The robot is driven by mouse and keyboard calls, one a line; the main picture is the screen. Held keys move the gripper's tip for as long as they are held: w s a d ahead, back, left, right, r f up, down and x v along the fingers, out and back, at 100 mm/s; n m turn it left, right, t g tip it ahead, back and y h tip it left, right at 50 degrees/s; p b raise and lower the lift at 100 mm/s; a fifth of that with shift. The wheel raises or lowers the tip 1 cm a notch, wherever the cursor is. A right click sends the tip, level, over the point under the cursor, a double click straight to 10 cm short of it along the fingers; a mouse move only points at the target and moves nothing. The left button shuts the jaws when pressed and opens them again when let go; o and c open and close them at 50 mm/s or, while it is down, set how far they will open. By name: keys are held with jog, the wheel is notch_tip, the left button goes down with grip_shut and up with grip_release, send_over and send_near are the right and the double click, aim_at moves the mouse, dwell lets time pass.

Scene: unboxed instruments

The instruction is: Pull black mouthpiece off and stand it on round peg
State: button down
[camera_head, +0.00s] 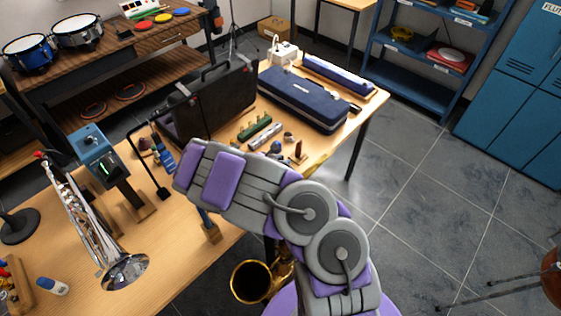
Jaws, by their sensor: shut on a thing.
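My grey and purple arm (240,190) reaches from the bottom right up to the left over the table. I cannot make out my gripper; the arm appears to hide it, so its fingers and anything in them do not show. I cannot pick out the black mouthpiece. A gold horn bell (252,281) shows below the table's front edge, its upper part covered by my arm. A small wooden block with a blue upright (210,233) stands just below my forearm; I cannot tell whether it is the round peg.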

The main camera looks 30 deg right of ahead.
jog(key=shift+f+b, duration=0.35)
jog(key=shift+f, duration=0.25)
dwell(0.7)
dwell(0.5)
jog(key=c, duration=0.9)
grip_release()
jog(key=shift+o, duration=0.2)
